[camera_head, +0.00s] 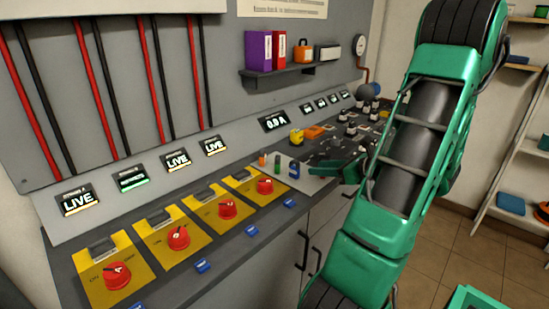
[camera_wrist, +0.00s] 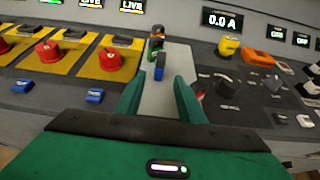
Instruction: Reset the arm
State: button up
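My green arm (camera_head: 400,170) reaches down over the right part of the console in the head view. My gripper (camera_wrist: 159,84) is open in the wrist view, its two green fingers apart with nothing held between them. In the head view my gripper (camera_head: 345,172) shows as green fingers beside a pale plate (camera_head: 308,184). The fingers point towards the plate, which carries a blue peg (camera_wrist: 159,66) and green and orange pegs behind it. Whether the fingertips touch the plate is not clear.
Yellow panels with red rotary knobs (camera_head: 178,237) and blue tags line the console's left front. Several small switches and a yellow item (camera_head: 296,136) stand at the right. A shelf (camera_head: 290,72) holds binders and an orange container. Floor tiles (camera_head: 440,260) are open at the right.

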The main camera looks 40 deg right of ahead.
jog(key=shift+a, duration=0.1)
